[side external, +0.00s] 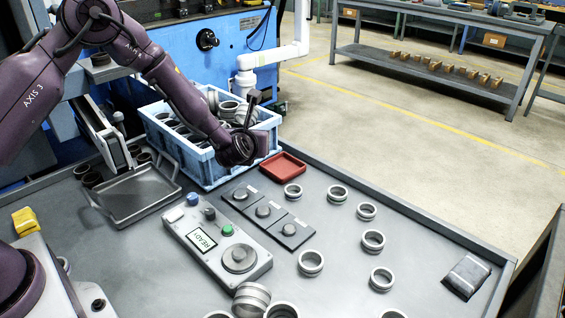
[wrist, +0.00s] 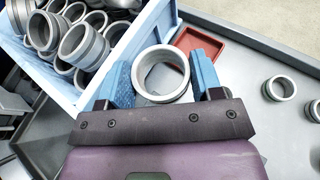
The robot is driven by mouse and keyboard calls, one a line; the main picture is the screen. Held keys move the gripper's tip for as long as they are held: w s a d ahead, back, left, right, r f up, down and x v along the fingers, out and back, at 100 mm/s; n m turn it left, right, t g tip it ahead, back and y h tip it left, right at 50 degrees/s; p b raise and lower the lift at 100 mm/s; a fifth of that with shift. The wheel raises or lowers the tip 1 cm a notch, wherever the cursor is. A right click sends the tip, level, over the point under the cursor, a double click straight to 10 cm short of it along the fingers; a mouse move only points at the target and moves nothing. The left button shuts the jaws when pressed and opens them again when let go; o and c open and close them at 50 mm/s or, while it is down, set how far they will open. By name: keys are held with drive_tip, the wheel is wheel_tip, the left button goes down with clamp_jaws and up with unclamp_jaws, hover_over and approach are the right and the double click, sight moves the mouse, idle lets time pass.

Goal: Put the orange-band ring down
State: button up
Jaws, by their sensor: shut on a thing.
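In the wrist view a grey metal ring (wrist: 160,98) sits between the blue fingertips of my gripper (wrist: 163,76), which is shut on it. The ring's opening faces the camera, and no orange band shows on it from this angle. In the side external view my gripper (side external: 262,144) is at the right edge of the blue crate, close to the red tray. The held ring cannot be made out there.
The blue crate (side external: 203,168) is full of loose rings. The red tray (side external: 283,168) looks empty. A control box (side external: 215,240) with a READY display and a panel of knobs (side external: 268,213) stand in front. Several rings are spread over the table's right side, with bare table between them.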

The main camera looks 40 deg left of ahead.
drive_tip(key=w+f, duration=0.2)
drive_tip(key=w, duration=0.1)
drive_tip(key=w+a+f, duration=0.1)
drive_tip(key=w+f, duration=0.2)
drive_tip(key=w, duration=0.1)
drive_tip(key=w+f, duration=0.3)
drive_tip(key=w, duration=0.1)
drive_tip(key=shift+a+f, duration=0.2)
drive_tip(key=shift+f, duration=0.05)
drive_tip(key=shift+w+f, duration=0.2)
drive_tip(key=shift+f, duration=1.4)
